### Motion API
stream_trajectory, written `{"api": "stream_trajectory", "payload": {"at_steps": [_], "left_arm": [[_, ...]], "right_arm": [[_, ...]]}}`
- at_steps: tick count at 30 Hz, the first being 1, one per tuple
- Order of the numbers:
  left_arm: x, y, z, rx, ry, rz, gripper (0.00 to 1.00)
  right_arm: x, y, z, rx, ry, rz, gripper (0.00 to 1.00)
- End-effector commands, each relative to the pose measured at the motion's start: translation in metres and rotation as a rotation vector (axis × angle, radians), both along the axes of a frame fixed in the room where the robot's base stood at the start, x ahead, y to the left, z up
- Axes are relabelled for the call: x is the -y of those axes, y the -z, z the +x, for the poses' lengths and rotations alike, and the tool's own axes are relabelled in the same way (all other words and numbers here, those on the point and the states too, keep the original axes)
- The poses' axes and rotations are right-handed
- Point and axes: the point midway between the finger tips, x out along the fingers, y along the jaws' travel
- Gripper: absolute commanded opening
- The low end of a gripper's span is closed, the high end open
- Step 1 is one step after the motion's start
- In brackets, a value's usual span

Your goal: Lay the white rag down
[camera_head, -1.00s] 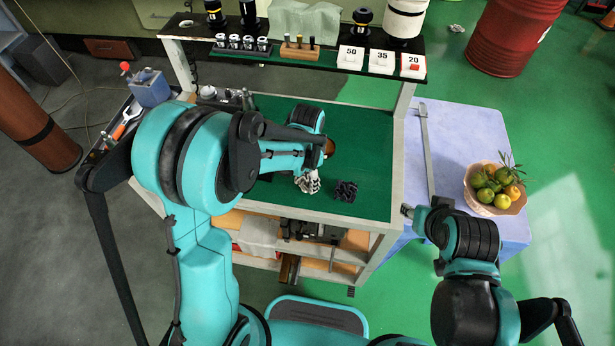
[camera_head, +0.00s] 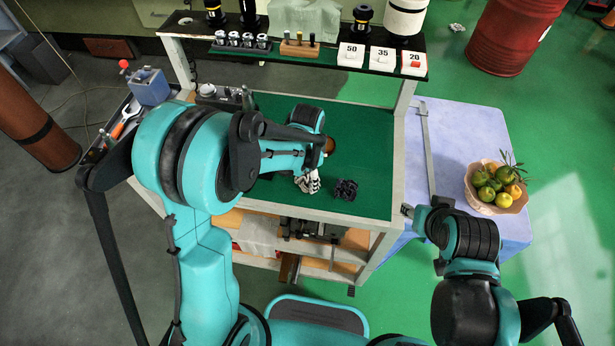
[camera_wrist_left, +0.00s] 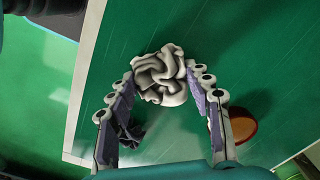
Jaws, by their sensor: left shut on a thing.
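The white rag (camera_wrist_left: 160,78) is a crumpled, folded bundle between the two fingers of my left gripper (camera_wrist_left: 160,88) in the left wrist view. The fingers touch it on both sides, so the gripper is shut on it. In the head view the rag (camera_head: 308,182) shows below my left gripper (camera_head: 300,165), over the green cart top (camera_head: 365,130). I cannot tell whether it touches the surface. My right arm is at the right, and its gripper (camera_head: 408,211) is small there; its finger state is unclear.
A dark crumpled thing (camera_head: 345,190) lies right of the rag. A round orange-brown thing (camera_head: 329,146) is partly hidden beyond my left gripper. A shelf with number blocks (camera_head: 382,59) runs along the back. A fruit bowl (camera_head: 497,202) stands on the blue-white table (camera_head: 460,130) at right.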

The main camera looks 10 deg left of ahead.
Motion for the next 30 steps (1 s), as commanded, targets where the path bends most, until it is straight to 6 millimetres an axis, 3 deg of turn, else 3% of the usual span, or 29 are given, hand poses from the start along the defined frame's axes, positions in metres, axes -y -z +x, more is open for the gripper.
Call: {"api": "stream_trajectory", "payload": {"at_steps": [12, 13, 15, 25, 30], "left_arm": [[0.0, 0.003, 0.0, 0.0, 0.0, 0.0, 0.19], [0.0, 0.003, 0.0, 0.0, 0.0, 0.0, 0.58], [0.0, 0.003, 0.0, 0.0, 0.0, 0.0, 0.74], [0.0, 0.001, 0.0, 0.0, 0.0, 0.0, 0.74], [0.0, -0.018, 0.0, 0.0, 0.0, 0.0, 0.74]], "right_arm": [[0.0, 0.003, 0.0, 0.0, 0.0, 0.0, 0.4], [0.0, 0.003, 0.0, 0.0, 0.0, 0.0, 0.4], [0.0, 0.003, 0.0, 0.0, 0.0, 0.0, 0.4], [0.0, 0.003, 0.0, 0.0, 0.0, 0.0, 0.4], [0.0, 0.003, 0.0, 0.0, 0.0, 0.0, 0.4]]}}
